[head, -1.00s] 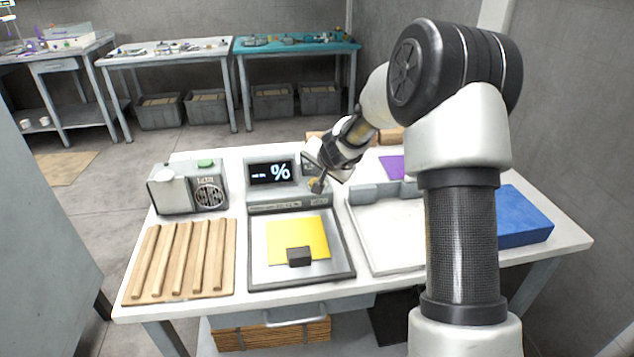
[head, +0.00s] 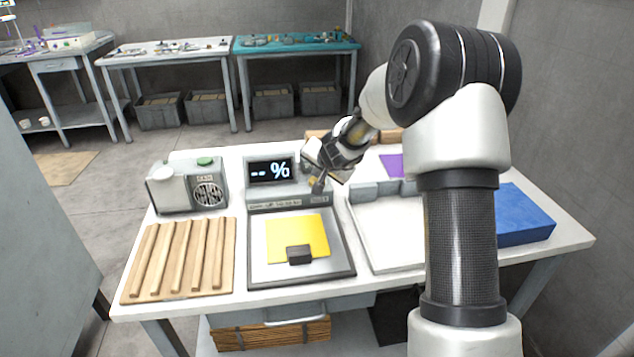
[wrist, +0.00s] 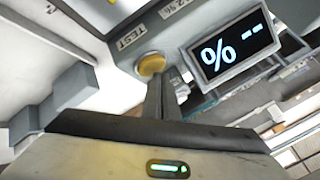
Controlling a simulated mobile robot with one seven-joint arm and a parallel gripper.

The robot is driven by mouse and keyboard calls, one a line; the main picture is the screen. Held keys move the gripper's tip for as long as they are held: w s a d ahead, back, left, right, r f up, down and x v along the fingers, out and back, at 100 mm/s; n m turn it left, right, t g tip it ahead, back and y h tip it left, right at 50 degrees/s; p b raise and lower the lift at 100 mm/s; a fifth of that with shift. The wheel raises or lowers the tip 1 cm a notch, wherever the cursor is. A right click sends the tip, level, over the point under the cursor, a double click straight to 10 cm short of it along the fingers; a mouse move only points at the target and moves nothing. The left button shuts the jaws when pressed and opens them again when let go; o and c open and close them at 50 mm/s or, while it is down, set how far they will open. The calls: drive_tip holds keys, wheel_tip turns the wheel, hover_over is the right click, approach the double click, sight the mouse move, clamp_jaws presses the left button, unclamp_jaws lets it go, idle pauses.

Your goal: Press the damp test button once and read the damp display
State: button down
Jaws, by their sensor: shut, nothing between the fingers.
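The damp meter (head: 290,196) is a grey console at the back of a plate holding a yellow sheet (head: 290,238). Its dark damp display (head: 270,171) reads "-- %", with no number. The display also shows upside down in the wrist view (wrist: 235,42). The round yellow test button (wrist: 152,65) sits beside the word TEST. My gripper (head: 319,186) is shut and empty, pointing down at the right end of the console. In the wrist view its fingertips (wrist: 163,78) are right beside the button's edge; I cannot tell whether they touch it.
A grey device with a green button (head: 206,162) and a slatted wooden board (head: 180,262) lie to the left. A white tray (head: 385,235) and a blue block (head: 522,215) lie to the right. Wooden blocks stand behind my gripper.

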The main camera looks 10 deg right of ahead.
drive_tip(key=shift+f+b, duration=0.55)
idle(0.7)
drive_tip(key=shift+r, duration=0.1)
drive_tip(key=shift+r+p, duration=0.85)
wheel_tip(320, 180, up, 5)
drive_tip(key=p, duration=0.4)
drive_tip(key=shift+r+p, duration=0.1)
drive_tip(key=shift+p, duration=0.25)
